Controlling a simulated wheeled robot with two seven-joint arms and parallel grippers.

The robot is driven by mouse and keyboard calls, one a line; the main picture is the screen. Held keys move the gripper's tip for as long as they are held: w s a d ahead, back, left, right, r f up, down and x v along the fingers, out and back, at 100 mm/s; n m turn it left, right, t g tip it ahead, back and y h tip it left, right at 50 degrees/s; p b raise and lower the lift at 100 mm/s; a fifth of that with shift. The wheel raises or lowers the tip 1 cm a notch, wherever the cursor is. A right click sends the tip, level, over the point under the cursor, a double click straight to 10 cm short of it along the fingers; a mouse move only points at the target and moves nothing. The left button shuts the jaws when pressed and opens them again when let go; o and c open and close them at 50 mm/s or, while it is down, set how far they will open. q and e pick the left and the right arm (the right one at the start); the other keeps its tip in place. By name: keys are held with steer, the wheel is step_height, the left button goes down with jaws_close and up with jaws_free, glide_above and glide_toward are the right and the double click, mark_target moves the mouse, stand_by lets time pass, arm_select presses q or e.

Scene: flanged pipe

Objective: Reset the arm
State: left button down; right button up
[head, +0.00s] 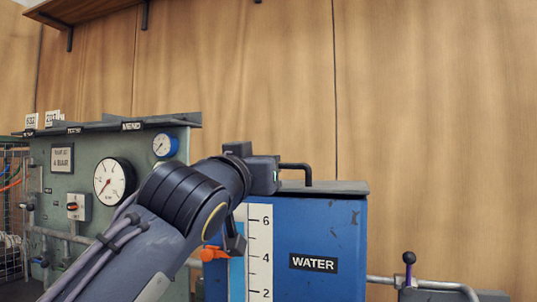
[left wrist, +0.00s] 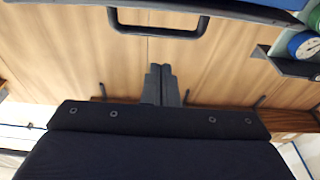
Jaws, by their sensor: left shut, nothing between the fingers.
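My left arm comes in from the lower left of the head view and ends in front of the top left part of a blue water tank (head: 336,235). Its fingertips cannot be made out there. In the left wrist view my left gripper (left wrist: 160,84) is shut and empty, its two dark fingers together against the wood wall. The tank's black lid handle (head: 297,167) is close to the wrist in the head view. It also shows at the top of the left wrist view (left wrist: 158,34), apart from the fingers. My right gripper is not in view.
A green panel (head: 75,205) with a white gauge (head: 114,180) and a blue-rimmed gauge (head: 165,145) stands at left. An orange handle (head: 212,254) is beside the tank's scale (head: 259,240). A shelf (head: 85,10) is above.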

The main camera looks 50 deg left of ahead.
arm_select(q)
steer(key=s, duration=0.1)
steer(key=s+d+f, duration=0.2)
steer(key=shift+s, duration=0.1)
steer(key=w+d+f+m+g+h, duration=0.1)
steer(key=w+d+f+g+h, duration=0.1)
steer(key=f, duration=0.7)
steer(key=w+d+f+m+g+h, duration=0.1)
steer(key=d+f+h, duration=0.15)
steer(key=f, duration=0.65)
steer(key=w+d+f+m+g+h, duration=0.1)
steer(key=w+f+g+h, duration=0.15)
steer(key=f, duration=0.65)
steer(key=s+d+f+g+h, duration=0.2)
steer(key=s+d+f, duration=0.2)
steer(key=f, duration=0.4)
steer(key=s+d+f+m+g+h, duration=0.1)
steer(key=s+d+f+g+h, duration=0.15)
steer(key=d+f, duration=0.4)
steer(key=s+d+f+g+h, duration=0.2)
steer(key=s+f, duration=0.2)
steer(key=f, duration=0.5)
step_height(320, 180, up, 33)
steer(key=p, duration=3.3)
steer(key=shift+d+r, duration=0.15)
steer(key=shift+d, duration=0.15)
